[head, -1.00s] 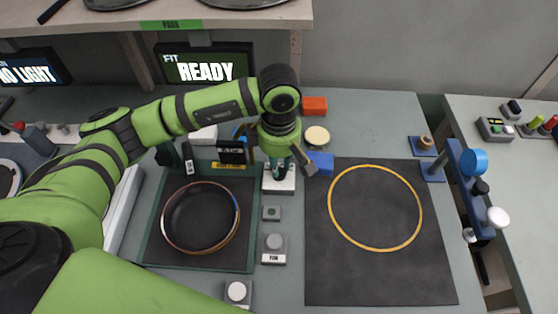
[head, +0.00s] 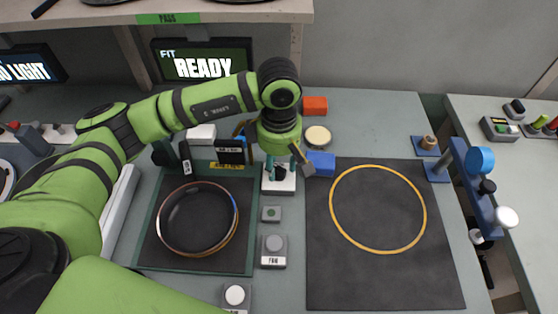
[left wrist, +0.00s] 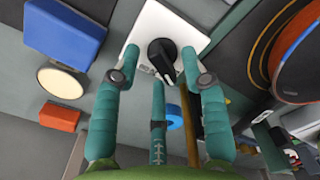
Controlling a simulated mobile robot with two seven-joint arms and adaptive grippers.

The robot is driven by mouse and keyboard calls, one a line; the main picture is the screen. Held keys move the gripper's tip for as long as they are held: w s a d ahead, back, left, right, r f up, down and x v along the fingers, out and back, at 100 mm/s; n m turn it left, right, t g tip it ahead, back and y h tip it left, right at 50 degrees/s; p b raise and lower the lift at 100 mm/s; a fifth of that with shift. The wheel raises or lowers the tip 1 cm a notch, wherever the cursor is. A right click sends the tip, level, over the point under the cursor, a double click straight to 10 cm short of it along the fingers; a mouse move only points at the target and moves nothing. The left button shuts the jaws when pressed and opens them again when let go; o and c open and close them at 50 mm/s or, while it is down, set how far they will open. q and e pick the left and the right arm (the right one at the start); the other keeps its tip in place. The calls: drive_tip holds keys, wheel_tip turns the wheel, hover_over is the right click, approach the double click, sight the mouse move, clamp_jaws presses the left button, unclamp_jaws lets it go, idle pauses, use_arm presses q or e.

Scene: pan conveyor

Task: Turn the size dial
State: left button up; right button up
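The size dial is a black knob (left wrist: 162,56) on a white square base (left wrist: 150,25); in the head view the white base (head: 279,188) is partly hidden under my left gripper. My left gripper (left wrist: 160,62) is open, with one teal finger on each side of the knob and a third finger lower in the middle. I cannot tell whether any finger touches the knob. In the head view my left gripper (head: 285,166) points down over the dial. My right gripper is not in view.
A round pan (head: 198,222) lies on a dark mat at left. A black mat (head: 380,285) with a yellow ring is right of the dial. A blue block (head: 321,163), a cream disc (head: 317,137) and an orange block (head: 315,105) stand close by. Grey button boxes (head: 273,252) are in front.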

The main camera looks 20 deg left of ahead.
use_arm(q)
wheel_tip(320, 180, up, 12)
idle(0.6)
